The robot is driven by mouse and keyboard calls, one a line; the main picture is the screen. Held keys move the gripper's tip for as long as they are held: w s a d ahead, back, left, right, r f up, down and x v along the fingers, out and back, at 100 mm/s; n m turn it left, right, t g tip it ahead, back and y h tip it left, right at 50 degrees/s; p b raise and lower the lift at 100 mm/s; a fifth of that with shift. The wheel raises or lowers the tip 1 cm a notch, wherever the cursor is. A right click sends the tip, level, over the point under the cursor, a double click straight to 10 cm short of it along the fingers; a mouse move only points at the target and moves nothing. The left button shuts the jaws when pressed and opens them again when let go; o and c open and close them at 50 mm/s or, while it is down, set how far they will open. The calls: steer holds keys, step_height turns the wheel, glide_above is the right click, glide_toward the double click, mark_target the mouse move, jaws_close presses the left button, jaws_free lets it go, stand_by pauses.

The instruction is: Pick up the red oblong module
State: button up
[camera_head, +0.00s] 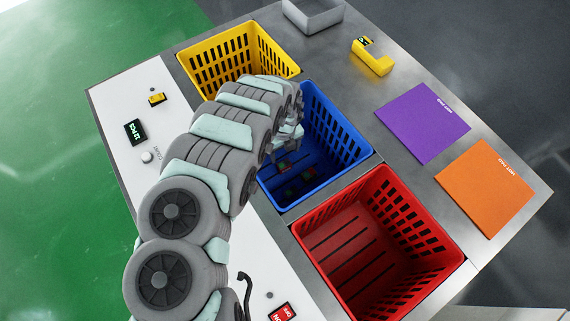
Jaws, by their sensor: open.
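Several small items with red and green parts (308,178) lie on the floor of the blue basket (345,135), in the middle of the table. They are too small and dark for me to tell which one is the red oblong module. My gripper (284,160) reaches down into the blue basket, just above or beside these items. It is open, but my arm partly hides it. I cannot tell whether its fingers touch any item. My arm also covers the left part of the blue basket.
A yellow basket (212,42) stands behind the blue one, and an empty red basket (385,215) in front. To the right lie a purple pad (423,123), an orange pad (485,187) and a yellow device (371,62). A grey tray (313,16) stands at the back.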

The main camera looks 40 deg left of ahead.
steer(key=b, duration=0.1)
glide_above(284, 164)
steer(key=f, duration=0.4)
steer(key=shift+d+f, duration=0.2)
steer(key=shift+f, duration=0.2)
steer(key=shift+a+f+b, duration=0.2)
steer(key=shift+f+b, duration=1)
steer(key=shift+f, duration=1.9)
steer(key=shift+c, duration=0.4)
steer(key=c, duration=1.4)
steer(key=shift+r, duration=0.1)
